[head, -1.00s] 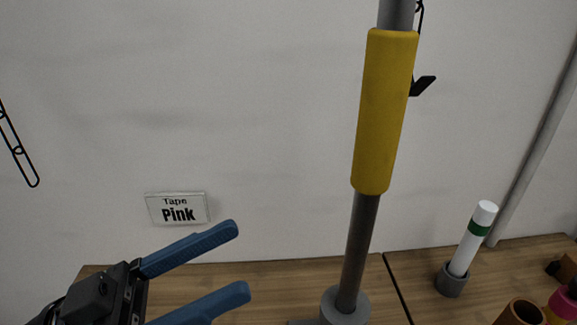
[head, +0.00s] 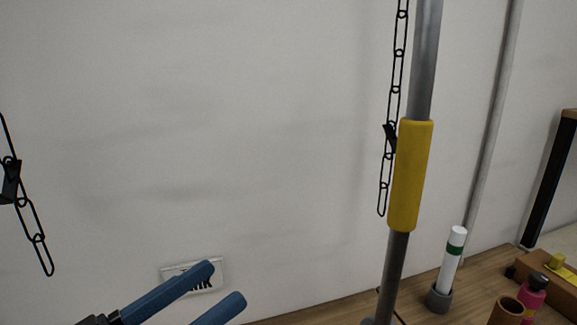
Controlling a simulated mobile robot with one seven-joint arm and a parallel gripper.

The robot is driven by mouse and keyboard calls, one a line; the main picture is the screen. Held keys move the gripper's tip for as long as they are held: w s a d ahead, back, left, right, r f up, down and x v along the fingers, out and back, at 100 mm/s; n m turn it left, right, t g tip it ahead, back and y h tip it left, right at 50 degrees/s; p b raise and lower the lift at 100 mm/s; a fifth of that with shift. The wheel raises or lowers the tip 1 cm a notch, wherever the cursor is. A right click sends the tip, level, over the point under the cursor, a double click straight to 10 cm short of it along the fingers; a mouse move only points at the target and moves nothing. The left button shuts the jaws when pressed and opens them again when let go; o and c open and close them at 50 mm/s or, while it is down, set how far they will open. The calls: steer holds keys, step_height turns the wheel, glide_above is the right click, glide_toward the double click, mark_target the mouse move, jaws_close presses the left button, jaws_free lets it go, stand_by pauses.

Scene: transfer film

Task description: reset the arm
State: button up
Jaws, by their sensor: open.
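My gripper (head: 222,288) shows at the bottom left in the head view, with two blue fingers pointing up and right. The fingers are apart with nothing between them. The upper finger covers part of a small wall sign (head: 212,268), and only the end of its lettering shows. The rest of my arm is mostly below the picture's edge.
A grey pole with a yellow sleeve (head: 410,175) stands right of my gripper. Chains (head: 383,185) hang by the wall. On the wooden table (head: 335,308) are a white tube with a green band (head: 453,255), a brown cup (head: 507,310) and a pink bottle (head: 531,295).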

steer(key=w+d+r+n+t+y+p, duration=0.2)
steer(key=w+d+r+t+y+p, duration=0.15)
steer(key=r, duration=0.35)
steer(key=w+d+r+n+t+y+p, duration=0.2)
steer(key=w+r+n+y, duration=0.15)
steer(key=w+r, duration=0.2)
steer(key=s+d+r+n+t+y+p, duration=0.1)
steer(key=s+r+t+y, duration=0.3)
steer(key=r, duration=0.7)
steer(key=s+d+r+n+t+y+p, duration=0.1)
steer(key=s+r+n+t+y+p, duration=0.1)
steer(key=s+r+t+y, duration=0.2)
steer(key=s+r, duration=0.3)
steer(key=r, duration=0.3)
steer(key=shift+s+d+r+p, duration=0.25)
steer(key=shift+s+r+p, duration=0.05)
steer(key=shift+r+p, duration=0.1)
steer(key=shift+t, duration=0.25)
